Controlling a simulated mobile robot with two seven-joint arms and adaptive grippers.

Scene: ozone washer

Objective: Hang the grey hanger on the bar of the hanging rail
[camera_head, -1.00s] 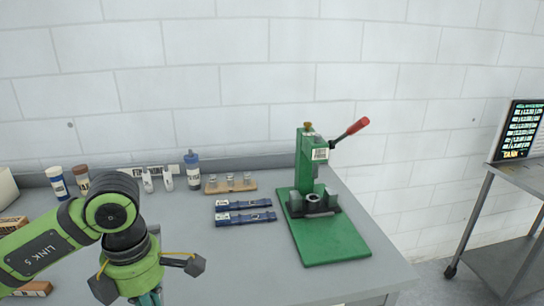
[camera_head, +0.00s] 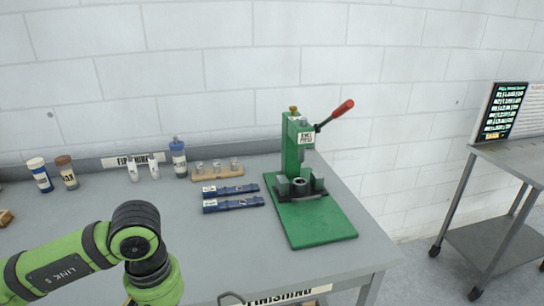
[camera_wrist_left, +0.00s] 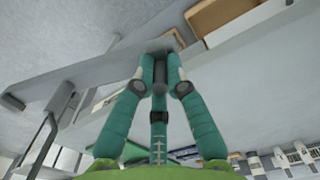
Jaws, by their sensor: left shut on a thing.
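My left arm comes in from the left of the head view, and its gripper is cut off by the bottom edge there. In the left wrist view my left gripper (camera_wrist_left: 160,66) has its two teal fingers closed on the grey hanger (camera_wrist_left: 85,77). A grey bar of it seems to run from the fingertips out to the left; its full outline is hard to tell from the grey things behind. A small grey hook-like piece (camera_head: 230,298) shows at the bottom of the head view, perhaps the hanger's hook. The hanging rail is not in view. My right gripper is not in view.
A grey table (camera_head: 200,240) carries a green press (camera_head: 318,222) with a red lever, blue tools (camera_head: 232,196), a wooden holder (camera_head: 218,173) and several bottles (camera_head: 178,158). A metal cart (camera_head: 512,162) with a screen stands at the right, beyond a floor gap.

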